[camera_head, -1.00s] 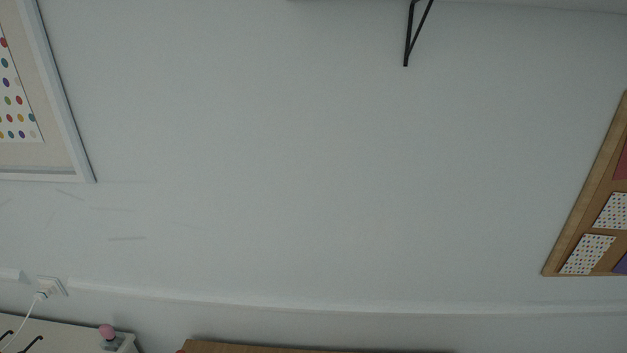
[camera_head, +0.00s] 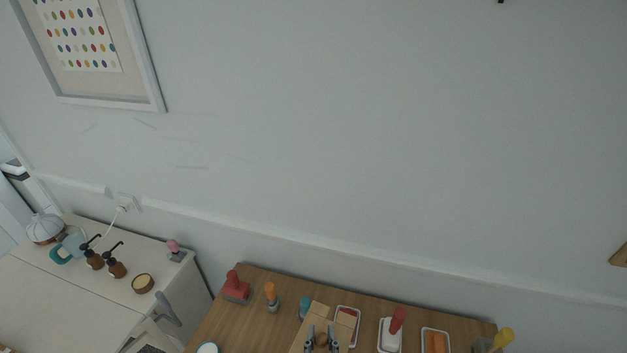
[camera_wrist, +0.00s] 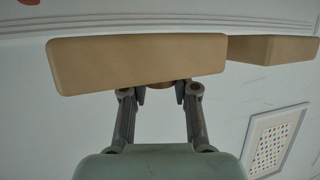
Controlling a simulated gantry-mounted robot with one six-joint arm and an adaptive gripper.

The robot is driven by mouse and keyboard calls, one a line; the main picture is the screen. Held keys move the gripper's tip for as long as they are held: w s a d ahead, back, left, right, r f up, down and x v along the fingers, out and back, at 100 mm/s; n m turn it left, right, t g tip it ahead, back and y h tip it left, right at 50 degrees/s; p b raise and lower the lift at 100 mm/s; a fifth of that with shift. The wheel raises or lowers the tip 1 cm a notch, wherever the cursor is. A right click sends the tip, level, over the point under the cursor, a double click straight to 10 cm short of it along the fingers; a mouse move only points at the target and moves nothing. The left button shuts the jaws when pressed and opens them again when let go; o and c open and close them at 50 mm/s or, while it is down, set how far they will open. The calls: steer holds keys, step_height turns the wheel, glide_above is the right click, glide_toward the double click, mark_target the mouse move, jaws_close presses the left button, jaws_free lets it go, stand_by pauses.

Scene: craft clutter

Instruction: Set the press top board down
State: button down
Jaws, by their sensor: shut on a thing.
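The press top board (camera_wrist: 135,62) is a flat tan wooden piece that spans the wrist view in front of my gripper (camera_wrist: 160,88). My gripper is shut on it, with a finger on each side of a round wooden part below the board's edge. In the head view, my gripper (camera_head: 322,340) shows at the bottom edge, over the wooden table, with tan board pieces (camera_head: 342,329) around its fingers. Most of the board's underside and the rest of my arm are out of that view.
A wooden table (camera_head: 255,310) holds a red stamp-like object (camera_head: 236,288), an orange-topped bottle (camera_head: 271,297), a teal-topped bottle (camera_head: 304,308) and white trays (camera_head: 435,341). A white cabinet (camera_head: 60,308) with pump bottles stands left. A second tan wooden piece (camera_wrist: 275,49) shows in the wrist view.

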steer(key=shift+s+a+r+p, duration=0.1)
steer(key=shift+a+r+p, duration=0.3)
steer(key=shift+a, duration=0.2)
steer(key=shift+a+r+p, duration=0.35)
steer(key=shift+a+p, duration=0.05)
steer(key=shift+a, duration=0.2)
steer(key=r+p, duration=0.1)
steer(key=p, duration=0.1)
steer(key=shift+d+r+p, duration=0.15)
steer(key=shift+r+p, duration=0.1)
steer(key=shift+p, duration=0.1)
step_height(320, 180, up, 9)
steer(key=s+p, duration=0.2)
steer(key=p, duration=1.4)
steer(key=shift+f, duration=0.25)
